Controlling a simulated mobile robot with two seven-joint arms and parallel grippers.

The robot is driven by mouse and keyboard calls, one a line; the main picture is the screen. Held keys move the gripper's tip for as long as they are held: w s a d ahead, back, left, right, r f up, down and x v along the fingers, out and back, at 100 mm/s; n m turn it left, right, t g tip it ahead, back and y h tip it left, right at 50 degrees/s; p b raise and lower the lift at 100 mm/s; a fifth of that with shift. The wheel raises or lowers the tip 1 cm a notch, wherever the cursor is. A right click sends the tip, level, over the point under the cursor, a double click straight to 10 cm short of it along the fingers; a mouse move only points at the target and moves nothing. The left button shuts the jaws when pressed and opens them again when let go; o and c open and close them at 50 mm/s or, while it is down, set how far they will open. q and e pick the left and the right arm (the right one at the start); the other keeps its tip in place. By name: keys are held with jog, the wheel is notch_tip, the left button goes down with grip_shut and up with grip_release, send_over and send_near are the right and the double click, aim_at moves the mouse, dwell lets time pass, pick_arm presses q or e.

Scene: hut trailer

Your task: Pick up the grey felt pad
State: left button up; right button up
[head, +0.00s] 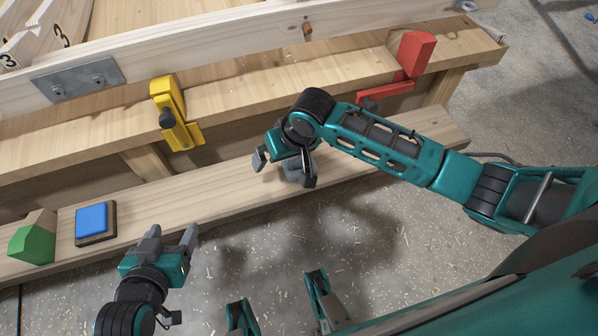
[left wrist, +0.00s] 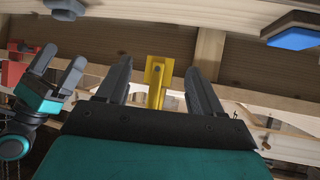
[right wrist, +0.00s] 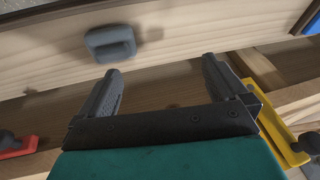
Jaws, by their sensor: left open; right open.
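The grey felt pad (right wrist: 110,43) lies on the light wooden plank (right wrist: 190,30), beyond the left fingertip in the right wrist view. In the head view the pad (head: 293,169) is partly hidden under my right gripper (head: 283,170), which is open and over the plank. The pad also shows at the top left of the left wrist view (left wrist: 66,8). No finger visibly holds it. My left gripper (head: 173,236) is open and empty, near the plank's front edge, left of the pad and a little right of the blue block.
A blue block (head: 92,218) on a dark base and a green block (head: 34,242) sit at the plank's left end. A yellow clamp (head: 175,112) and a red clamp (head: 405,62) are fixed on the bench behind. The plank right of the pad is clear.

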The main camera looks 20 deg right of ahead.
aim_at(300, 163)
jog(key=w+d+m+g+h+b, duration=0.1)
jog(key=w+d+h+b, duration=0.15)
jog(key=d, duration=0.25)
jog(key=f, duration=0.2)
jog(key=f+b, duration=0.1)
jog(key=f, duration=0.1)
jog(key=w+f+b, duration=0.1)
jog(key=f, duration=0.1)
jog(key=shift+d+f, duration=0.15)
jog(key=shift+f, duration=0.2)
jog(key=f+b, duration=0.2)
jog(key=f, duration=0.3)
jog(key=shift+w+b, duration=0.4)
jog(key=shift+d+f, duration=0.1)
jog(key=shift+f, duration=0.05)
jog(key=shift+c, duration=0.3)
jog(key=c, duration=0.7)
